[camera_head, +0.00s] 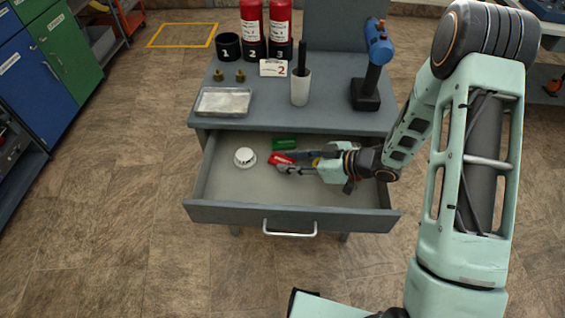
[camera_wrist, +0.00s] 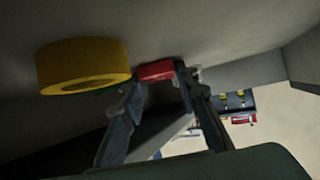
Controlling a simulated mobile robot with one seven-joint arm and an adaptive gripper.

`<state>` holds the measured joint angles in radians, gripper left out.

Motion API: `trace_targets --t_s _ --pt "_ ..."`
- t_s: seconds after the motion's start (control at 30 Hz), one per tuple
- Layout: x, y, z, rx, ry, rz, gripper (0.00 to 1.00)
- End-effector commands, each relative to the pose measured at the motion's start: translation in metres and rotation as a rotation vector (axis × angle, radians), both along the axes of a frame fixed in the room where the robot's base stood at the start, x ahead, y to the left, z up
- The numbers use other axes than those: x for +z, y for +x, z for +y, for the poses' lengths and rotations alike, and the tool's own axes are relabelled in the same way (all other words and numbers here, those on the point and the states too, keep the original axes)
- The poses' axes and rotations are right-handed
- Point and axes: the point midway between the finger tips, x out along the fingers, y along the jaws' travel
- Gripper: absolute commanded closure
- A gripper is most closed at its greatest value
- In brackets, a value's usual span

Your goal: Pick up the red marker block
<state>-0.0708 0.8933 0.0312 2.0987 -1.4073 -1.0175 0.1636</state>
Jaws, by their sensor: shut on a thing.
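The red marker block (camera_head: 279,158) is in the open drawer (camera_head: 290,215), right of a white round disc and just in front of a green block. My gripper (camera_head: 291,163) reaches into the drawer from the right and is shut on the red block. In the wrist view the red block (camera_wrist: 157,70) sits between the two fingertips (camera_wrist: 159,79), with a finger on each side. I cannot tell whether the block touches the drawer floor.
A green block (camera_head: 285,143) and a white disc (camera_head: 245,157) lie in the drawer. A yellow ring (camera_wrist: 85,66) is close beside my fingers.

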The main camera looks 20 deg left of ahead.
Motion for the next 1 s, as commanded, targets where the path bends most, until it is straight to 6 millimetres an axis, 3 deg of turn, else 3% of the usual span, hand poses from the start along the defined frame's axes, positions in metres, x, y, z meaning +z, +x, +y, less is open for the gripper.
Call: trace_targets --t_s 0.37,0.6,0.9,1.0 --pt "0.004 0.000 0.000 0.000 0.000 -0.001 0.88" --pt "0.034 0.001 -0.001 -0.001 -0.001 -0.005 0.88" --pt "0.097 -0.046 -0.025 -0.002 0.000 -0.002 0.88" --pt "0.106 -0.071 -0.038 -0.004 -0.002 0.001 0.88"
